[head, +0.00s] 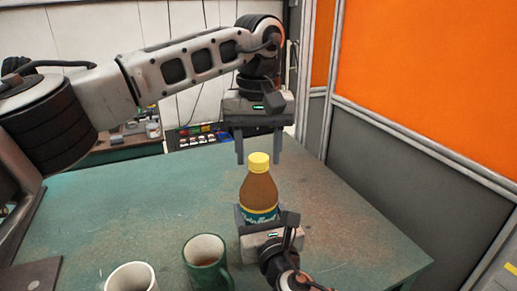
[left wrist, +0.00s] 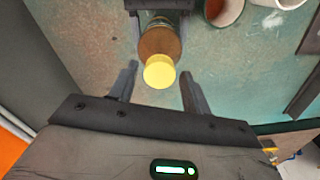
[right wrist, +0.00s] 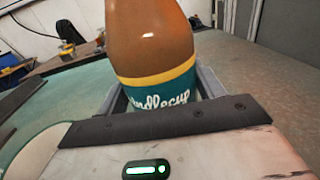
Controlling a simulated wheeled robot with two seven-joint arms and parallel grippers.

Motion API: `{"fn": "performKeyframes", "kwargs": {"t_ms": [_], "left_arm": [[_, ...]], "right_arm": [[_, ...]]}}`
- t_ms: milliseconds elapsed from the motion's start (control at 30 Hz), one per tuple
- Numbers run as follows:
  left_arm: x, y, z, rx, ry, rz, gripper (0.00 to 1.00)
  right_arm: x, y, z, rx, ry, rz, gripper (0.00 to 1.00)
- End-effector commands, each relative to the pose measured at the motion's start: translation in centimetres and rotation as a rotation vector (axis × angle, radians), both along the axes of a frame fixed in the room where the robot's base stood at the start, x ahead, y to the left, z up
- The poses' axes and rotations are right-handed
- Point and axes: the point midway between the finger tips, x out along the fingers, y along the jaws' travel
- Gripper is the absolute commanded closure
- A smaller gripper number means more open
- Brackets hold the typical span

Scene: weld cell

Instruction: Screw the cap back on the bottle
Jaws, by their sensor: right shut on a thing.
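The bottle (head: 259,188) is brown with a teal label and a yellow band, and stands upright at the table's middle. Its yellow cap (head: 258,161) sits on the neck; I cannot tell how tight it is. My right gripper (head: 259,214) is shut on the bottle's lower part, and the right wrist view shows the bottle (right wrist: 152,40) between its fingers. My left gripper (head: 259,158) points down from above, open, its fingertips on either side of the cap and apart from it. The left wrist view shows the cap (left wrist: 159,73) between the spread fingers.
A green mug (head: 206,264) and a white mug (head: 132,278) stand at the table's (head: 330,220) front, left of the bottle. A dark plate (head: 32,277) lies at the front left. The table right of the bottle is clear, with a grey and orange wall beyond.

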Motion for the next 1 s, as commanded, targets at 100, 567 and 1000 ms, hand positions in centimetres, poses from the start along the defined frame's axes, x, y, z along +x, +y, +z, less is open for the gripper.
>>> {"fn": "performKeyframes", "kwargs": {"t_ms": [100, 567, 1000], "left_arm": [[0.0, 0.0, 0.0, 0.000, 0.000, 0.001, 0.42], [0.0, -0.1, 3.4, -0.001, -0.005, 0.004, 0.42], [0.0, 0.0, 11.3, -0.001, -0.002, 0.003, 0.42]], "right_arm": [[0.0, 0.0, -0.1, -0.002, 0.003, -0.001, 0.96], [0.0, 0.0, -0.1, -0.002, 0.001, -0.001, 0.96], [0.0, 0.0, -0.1, -0.002, 0.001, 0.000, 0.96]]}}
